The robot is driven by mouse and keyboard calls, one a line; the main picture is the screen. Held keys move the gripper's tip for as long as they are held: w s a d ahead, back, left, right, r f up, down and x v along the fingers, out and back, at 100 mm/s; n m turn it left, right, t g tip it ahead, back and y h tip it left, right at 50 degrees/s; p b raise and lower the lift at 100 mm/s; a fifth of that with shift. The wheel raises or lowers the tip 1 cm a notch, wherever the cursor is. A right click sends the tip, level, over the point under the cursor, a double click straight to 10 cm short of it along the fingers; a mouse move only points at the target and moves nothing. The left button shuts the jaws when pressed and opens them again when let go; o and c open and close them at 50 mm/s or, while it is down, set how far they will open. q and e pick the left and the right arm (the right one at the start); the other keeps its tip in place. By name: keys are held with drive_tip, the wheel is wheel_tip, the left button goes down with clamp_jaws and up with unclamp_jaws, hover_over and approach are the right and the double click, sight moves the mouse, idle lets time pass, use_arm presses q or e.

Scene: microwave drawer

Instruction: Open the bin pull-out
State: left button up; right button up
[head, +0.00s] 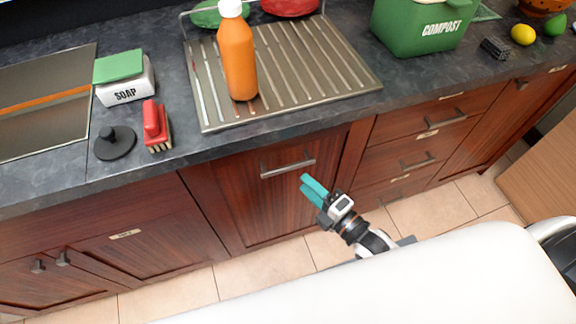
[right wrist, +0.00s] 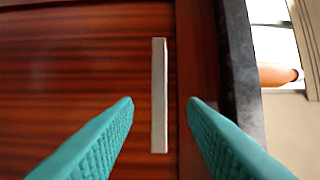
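A tall dark red-brown wooden front (head: 265,205), which looks like the bin pull-out, is closed flush under the counter. Its horizontal metal bar handle (head: 287,166) is near its top edge. My right gripper (head: 306,183) is in front of this panel, just below the right end of the handle in the head view. In the right wrist view, the teal fingers (right wrist: 160,104) are open, with the handle (right wrist: 159,60) showing between them and farther ahead. I see no contact. My left gripper is out of view.
Drawers with bar handles (head: 418,163) are on the right, and cupboard doors (head: 120,255) on the left. The counter holds an orange bottle (head: 238,60), a drying rack (head: 305,60), a red brush (head: 155,125) and a green compost bin (head: 420,25). The tiled floor (head: 265,270) in front is clear.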

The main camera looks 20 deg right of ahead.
sight(290, 169)
drive_tip(key=x, duration=0.8)
drive_tip(key=shift+f, duration=0.1)
drive_tip(key=shift+c, duration=0.4)
clamp_jaws()
